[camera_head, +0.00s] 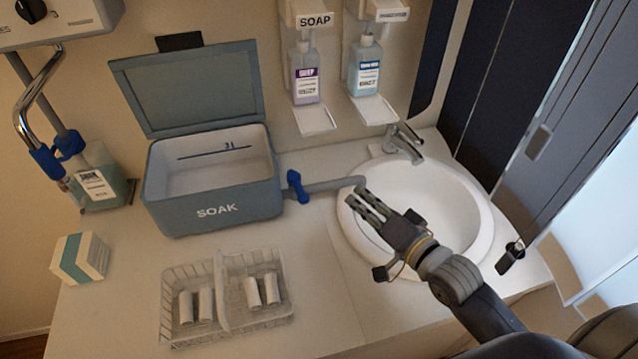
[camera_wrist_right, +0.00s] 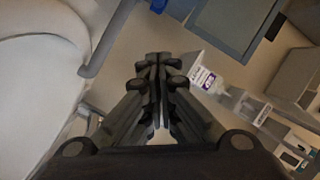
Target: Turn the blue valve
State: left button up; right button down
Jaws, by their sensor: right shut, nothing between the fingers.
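The blue valve (camera_head: 297,186) is a small lever handle on the grey drain pipe (camera_head: 335,187) that runs from the right side of the SOAK box (camera_head: 215,200) to the sink. Part of the blue handle also shows at the top edge of the right wrist view (camera_wrist_right: 158,5). My right gripper (camera_head: 364,203) is shut and empty, with its fingers together over the left side of the sink, near the pipe's end. It is to the right of the blue valve and apart from it. My left gripper is not in view.
The sink (camera_head: 468,225) with its tap (camera_head: 404,143) is at right. A wire basket (camera_head: 222,335) with several white cylinders stands in front. Soap dispensers (camera_head: 305,75) hang on the wall. A blue-fitted bottle (camera_head: 105,185) and a small carton (camera_head: 78,257) are at left. Counter between basket and sink is clear.

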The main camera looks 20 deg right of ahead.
aim_at(297, 188)
jog(key=w+a+f+p, duration=0.3)
jog(key=w+a, duration=0.3)
jog(key=w, duration=0.3)
jog(key=shift+f, duration=0.25)
jog(key=shift+w, duration=0.1)
